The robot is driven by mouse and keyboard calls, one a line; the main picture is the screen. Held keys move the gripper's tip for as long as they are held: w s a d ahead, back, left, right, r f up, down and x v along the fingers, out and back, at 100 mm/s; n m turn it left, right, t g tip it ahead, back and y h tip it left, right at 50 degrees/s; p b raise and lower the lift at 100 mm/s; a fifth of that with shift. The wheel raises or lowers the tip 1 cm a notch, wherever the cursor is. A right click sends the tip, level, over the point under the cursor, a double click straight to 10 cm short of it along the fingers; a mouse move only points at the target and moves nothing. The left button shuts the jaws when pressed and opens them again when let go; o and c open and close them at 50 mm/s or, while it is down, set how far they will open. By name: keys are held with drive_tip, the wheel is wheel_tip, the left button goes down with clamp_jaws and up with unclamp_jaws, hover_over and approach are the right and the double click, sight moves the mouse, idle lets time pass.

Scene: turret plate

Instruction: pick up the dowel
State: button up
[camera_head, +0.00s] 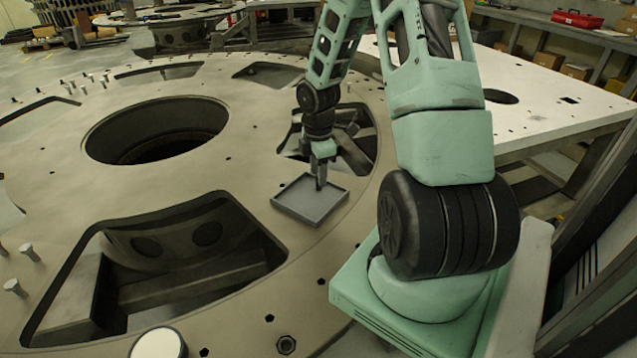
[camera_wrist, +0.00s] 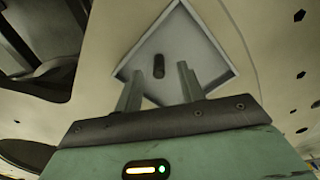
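The dowel (camera_wrist: 156,72) is a short dark cylinder in the wrist view, inside a shallow grey square tray (camera_wrist: 222,77). The tray also shows in the head view (camera_head: 290,204), on the large round plate. My gripper (camera_wrist: 158,68) is open, with one finger on each side of the dowel in the wrist view. I cannot tell whether either finger touches it. In the head view my gripper (camera_head: 321,187) points down over the tray, its tips low near the tray floor. I cannot make out the dowel in the head view.
The round turret plate (camera_head: 240,150) has a large central hole (camera_head: 155,130) and several cut-out pockets, one just behind the tray and one to its left. Bolts stand on the plate at the left. A pale flat table (camera_head: 540,95) stands at the right.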

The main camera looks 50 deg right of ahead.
sight(319, 190)
drive_tip(key=shift+f, duration=1.55)
drive_tip(key=shift+c, duration=0.3)
clamp_jaws()
